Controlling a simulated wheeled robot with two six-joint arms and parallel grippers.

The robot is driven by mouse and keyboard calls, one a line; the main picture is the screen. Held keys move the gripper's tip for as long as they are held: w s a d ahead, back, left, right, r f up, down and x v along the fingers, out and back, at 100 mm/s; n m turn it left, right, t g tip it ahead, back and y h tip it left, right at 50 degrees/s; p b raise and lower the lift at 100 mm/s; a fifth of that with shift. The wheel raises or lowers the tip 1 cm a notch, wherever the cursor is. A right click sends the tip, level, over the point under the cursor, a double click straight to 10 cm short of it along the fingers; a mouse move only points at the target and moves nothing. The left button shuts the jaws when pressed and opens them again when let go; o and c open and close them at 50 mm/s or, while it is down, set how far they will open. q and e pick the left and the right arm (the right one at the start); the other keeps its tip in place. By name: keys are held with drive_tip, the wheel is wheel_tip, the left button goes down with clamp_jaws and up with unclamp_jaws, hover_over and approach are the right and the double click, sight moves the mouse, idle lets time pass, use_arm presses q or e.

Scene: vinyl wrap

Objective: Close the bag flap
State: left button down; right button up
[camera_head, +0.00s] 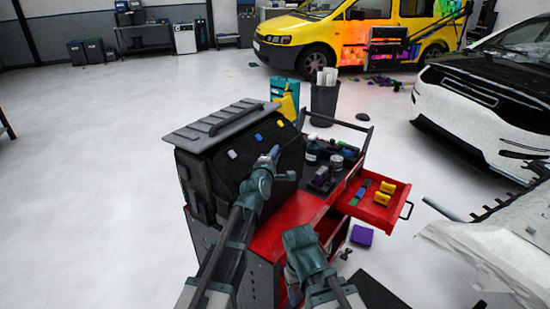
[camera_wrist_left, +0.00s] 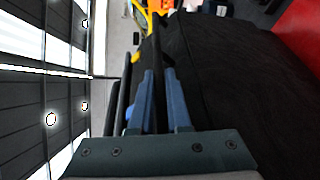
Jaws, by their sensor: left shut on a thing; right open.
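The bag (camera_head: 196,190) is black and stands upright on the left of the red cart. A grey ridged piece with a handle (camera_head: 220,122) lies across its top. A dark panel (camera_head: 225,172) with white, blue and yellow pieces faces me; I cannot tell for sure whether it is the flap. My left gripper (camera_head: 274,154) is at this panel's right part. In the left wrist view its blue fingers (camera_wrist_left: 162,100) are shut on a thin dark edge of the bag. My right gripper (camera_head: 298,238) is lower, over the cart's front, open and apart from the bag.
The red cart (camera_head: 268,240) has bottles (camera_head: 312,152) on its top right. Its open drawer (camera_head: 398,208) sticks out to the right and holds yellow and green items. A dark bin (camera_head: 324,103) stands behind. The floor at the left is clear.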

use_arm(q)
drive_tip(key=shift+w+a+r, duration=0.3)
drive_tip(key=shift+w+r, duration=0.05)
use_arm(e)
drive_tip(key=shift+s+a+r, duration=0.3)
drive_tip(key=shift+s, duration=0.05)
use_arm(q)
drive_tip(key=shift+a, duration=0.1)
drive_tip(key=c, duration=1.2)
unclamp_jaws()
drive_tip(key=shift+s+r, duration=0.1)
drive_tip(key=shift+s, duration=0.05)
drive_tip(key=shift+o, duration=0.2)
use_arm(e)
drive_tip(key=shift+s+d, duration=0.1)
